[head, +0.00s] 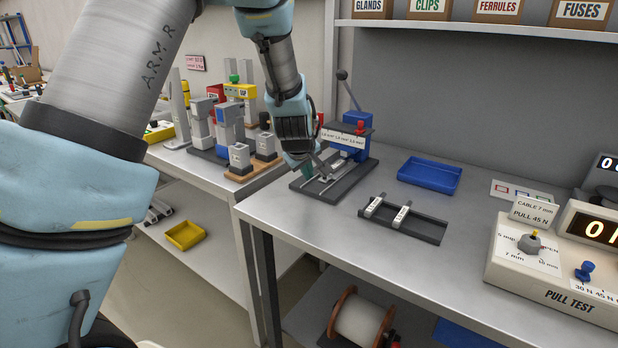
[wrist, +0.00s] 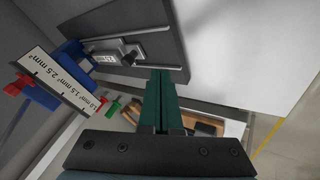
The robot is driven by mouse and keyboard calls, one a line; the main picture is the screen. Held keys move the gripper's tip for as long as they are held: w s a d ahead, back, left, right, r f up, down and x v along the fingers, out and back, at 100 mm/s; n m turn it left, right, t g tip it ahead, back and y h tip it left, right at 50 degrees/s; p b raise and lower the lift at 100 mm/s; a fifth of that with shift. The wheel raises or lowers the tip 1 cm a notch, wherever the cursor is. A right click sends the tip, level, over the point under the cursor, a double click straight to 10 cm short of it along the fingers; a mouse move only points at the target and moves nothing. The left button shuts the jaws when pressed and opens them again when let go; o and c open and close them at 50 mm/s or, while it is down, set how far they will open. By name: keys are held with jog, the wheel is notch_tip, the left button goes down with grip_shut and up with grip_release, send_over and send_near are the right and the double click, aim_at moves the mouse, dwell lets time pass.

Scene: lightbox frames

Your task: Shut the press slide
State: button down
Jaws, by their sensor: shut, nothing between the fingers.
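The blue press (head: 340,139) stands at the back left of the grey bench, with a lever and a white label strip on its front. Its dark base (head: 352,178) with two light rails reaches toward the front. The press slide (wrist: 116,56) shows in the wrist view as a metal plate with a small label and a dark knob, out on the rails. My gripper (wrist: 163,74) is shut and empty. Its green fingers are over or beside the base's front edge, close to the slide. In the head view my wrist hides part of the slide, and contact cannot be told.
A dark rack (head: 428,228) with two labelled blocks lies right of the press base. A blue tray (head: 430,175) is behind it, and a pull-test box (head: 548,264) is at the right. A side bench (head: 200,163) with several small machines stands left. The bench front is clear.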

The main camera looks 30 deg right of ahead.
jog(key=v, duration=0.8)
jog(key=a+f+g+y, duration=0.2)
jog(key=a, duration=1.7)
jog(key=s+a+m+g+y, duration=0.1)
jog(key=s+a, duration=0.3)
jog(key=a, duration=0.4)
jog(key=s+a+f+m+g+y, duration=0.1)
jog(key=s+a, duration=0.4)
jog(key=a, duration=0.4)
jog(key=shift+a+m, duration=0.25)
jog(key=shift+m, duration=0.05)
